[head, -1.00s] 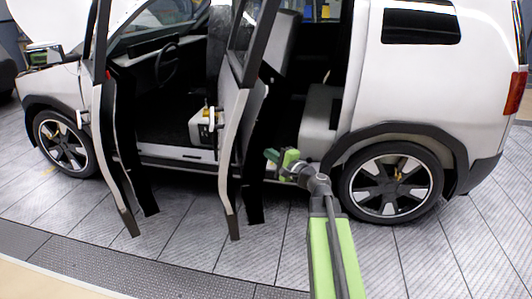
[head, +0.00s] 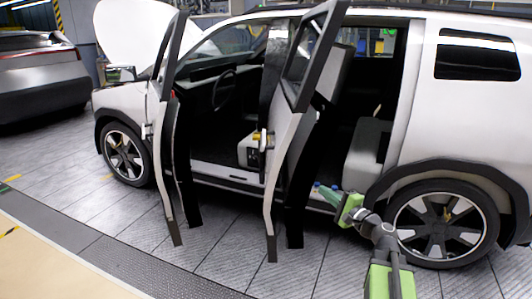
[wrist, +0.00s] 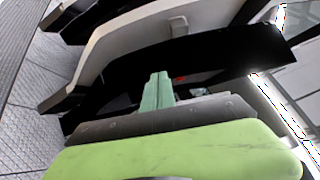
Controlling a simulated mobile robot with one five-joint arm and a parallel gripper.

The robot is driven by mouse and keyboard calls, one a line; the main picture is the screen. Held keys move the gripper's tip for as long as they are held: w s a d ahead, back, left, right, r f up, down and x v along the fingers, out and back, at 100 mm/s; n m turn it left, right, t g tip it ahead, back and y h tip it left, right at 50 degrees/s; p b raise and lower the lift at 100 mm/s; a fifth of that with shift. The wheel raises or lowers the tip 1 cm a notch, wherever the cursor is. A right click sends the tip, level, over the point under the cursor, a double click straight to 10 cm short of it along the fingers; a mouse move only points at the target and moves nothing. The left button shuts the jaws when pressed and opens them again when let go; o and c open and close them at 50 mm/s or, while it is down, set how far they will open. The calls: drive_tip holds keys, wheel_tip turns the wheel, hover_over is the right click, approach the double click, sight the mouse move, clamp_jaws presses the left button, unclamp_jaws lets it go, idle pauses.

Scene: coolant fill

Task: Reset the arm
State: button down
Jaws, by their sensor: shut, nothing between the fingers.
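My gripper (head: 326,194) is at the lower right in the head view, in front of the open rear doorway and left of the rear wheel. Its green fingers are together with nothing between them. In the wrist view the closed fingers (wrist: 157,92) point toward the dark inner side of an open car door (wrist: 200,60). I cannot tell how near the fingertips are to the door.
A white car (head: 462,120) stands side-on with its front door (head: 168,140) and rear door (head: 285,135) swung open. Its hood (head: 130,32) is raised. A grey car (head: 40,75) is at the far left. The tiled floor (head: 110,215) in front is clear.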

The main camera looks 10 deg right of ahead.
drive_tip(key=a+f+n+g+y, duration=0.2)
drive_tip(key=a+f+n+g, duration=0.15)
drive_tip(key=a, duration=0.75)
drive_tip(key=a+f+n+g+y, duration=0.2)
drive_tip(key=a+f+n+g, duration=0.15)
drive_tip(key=a, duration=0.75)
drive_tip(key=s+a+f+n+g+h, duration=0.2)
drive_tip(key=s+a+f+n+g, duration=0.1)
drive_tip(key=s+f, duration=0.25)
drive_tip(key=s+a+f+n+g+h, duration=0.2)
drive_tip(key=s+f+n+g+h, duration=0.15)
drive_tip(key=f, duration=0.35)
drive_tip(key=s+d+f+n+g+h, duration=0.1)
drive_tip(key=s+d+f+g+h, duration=0.1)
drive_tip(key=s+d+f+h, duration=0.3)
drive_tip(key=s+d+f+n+g+h, duration=0.1)
drive_tip(key=s+d+g, duration=0.15)
drive_tip(key=d, duration=0.35)
wheel_tip(320, 180, up, 19)
drive_tip(key=p, duration=1.9)
drive_tip(key=shift+s+r+t, duration=0.2)
drive_tip(key=shift+s+t, duration=0.1)
drive_tip(key=shift+t, duration=0.1)
drive_tip(key=shift+d, duration=0.1)
